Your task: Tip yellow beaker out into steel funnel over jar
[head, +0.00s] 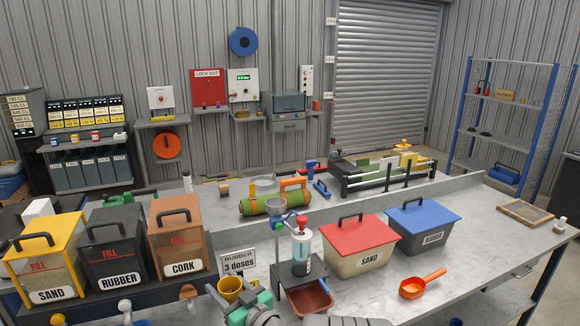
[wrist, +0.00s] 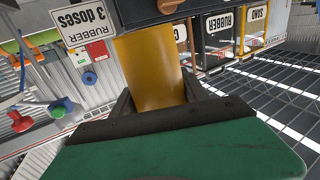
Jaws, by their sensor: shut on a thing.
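The yellow beaker (head: 230,287) is in my gripper (head: 240,297) at the front of the bench, left of the dispensing stand. In the wrist view it also shows as a yellow cylinder (wrist: 150,65) between the two dark fingers of my gripper (wrist: 158,98). The beaker looks close to upright in the head view; its contents cannot be made out.
A sign reading "RUBBER 3 doses" (head: 238,262) stands behind the beaker. Sand (head: 40,265), rubber (head: 112,250) and cork (head: 178,240) bins are at left. A red tray (head: 310,300) lies before the stand. Red-lidded (head: 358,245) and blue-lidded (head: 424,230) bins and an orange scoop (head: 420,284) are at right.

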